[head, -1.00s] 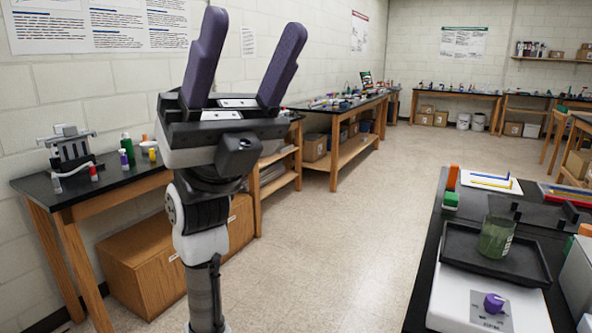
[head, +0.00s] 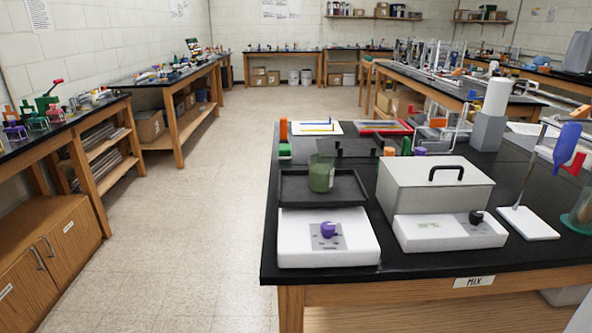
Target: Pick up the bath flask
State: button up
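I see no flask that I can clearly name as the bath flask. A green glass vessel (head: 321,174) stands upright on the black tray (head: 345,200) of a white shaker with a purple knob. To its right is a grey lidded bath box (head: 431,184) with a black handle, on a white base with a black knob. Its lid is on, so its inside is hidden. Another greenish glass vessel (head: 582,214) is cut off by the right edge. My gripper is not in view.
The black bench (head: 420,262) has a label reading MIX on its front. A stand with a blue clamp (head: 567,142) and a white cylinder on a grey block (head: 488,125) rise on the right. Open floor (head: 190,220) lies left, before the side benches.

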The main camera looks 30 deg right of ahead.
aim_at(321, 176)
jog(key=z, duration=2.45)
jog(key=u, duration=1.4)
jog(key=i+l, duration=0.1)
jog(key=l, duration=0.25)
jog(key=i+l+u, duration=0.1)
jog(key=l, duration=0.25)
jog(key=i+l, duration=0.1)
jog(key=l, duration=0.25)
jog(key=u, duration=0.05)
